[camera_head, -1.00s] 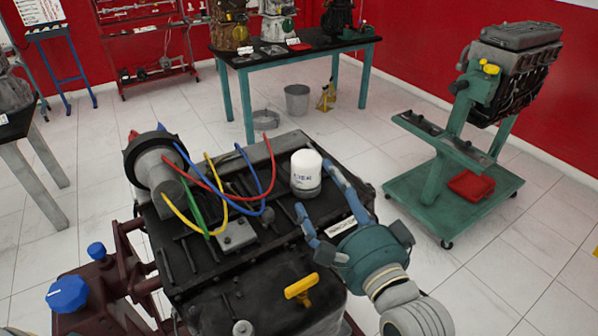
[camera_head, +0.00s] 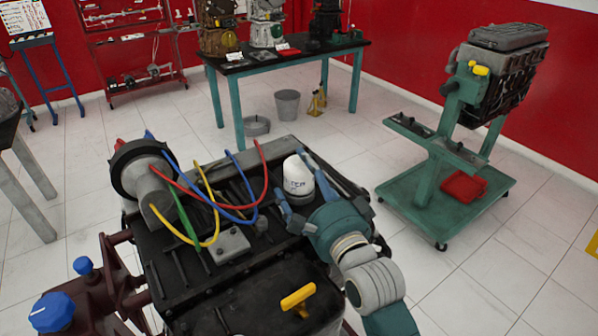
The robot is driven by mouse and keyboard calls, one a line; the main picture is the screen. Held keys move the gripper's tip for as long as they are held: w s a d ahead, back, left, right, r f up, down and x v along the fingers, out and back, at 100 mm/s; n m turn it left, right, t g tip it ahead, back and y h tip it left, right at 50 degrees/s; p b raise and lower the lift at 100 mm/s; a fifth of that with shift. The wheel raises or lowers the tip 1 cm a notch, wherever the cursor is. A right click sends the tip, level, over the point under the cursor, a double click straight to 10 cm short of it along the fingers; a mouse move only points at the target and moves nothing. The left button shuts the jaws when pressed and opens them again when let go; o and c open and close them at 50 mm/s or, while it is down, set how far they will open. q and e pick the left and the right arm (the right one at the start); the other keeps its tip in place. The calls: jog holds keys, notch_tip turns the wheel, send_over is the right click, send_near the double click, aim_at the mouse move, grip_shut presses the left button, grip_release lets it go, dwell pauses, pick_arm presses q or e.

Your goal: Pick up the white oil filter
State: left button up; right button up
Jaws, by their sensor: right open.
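The white oil filter (camera_head: 298,174) stands upright on the dark top of the engine trainer (camera_head: 262,262), near its right back edge. It is a white can with dark lettering and a dark band at its foot. My right gripper (camera_head: 296,178) is open, with one blue finger along the filter's right side and the other at its lower left front. I cannot tell whether the fingers touch it. My left gripper is not in view.
A distributor (camera_head: 142,172) with red, blue, yellow and green leads stands left of the filter. A yellow handle (camera_head: 297,298) sits on the engine's front. A green engine stand (camera_head: 430,195) is at right, a table (camera_head: 285,57) behind. Floor between them is mostly clear.

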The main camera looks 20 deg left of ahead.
jog(key=shift+x, duration=1.3)
jog(key=shift+r, duration=0.15)
jog(key=c, duration=1.4)
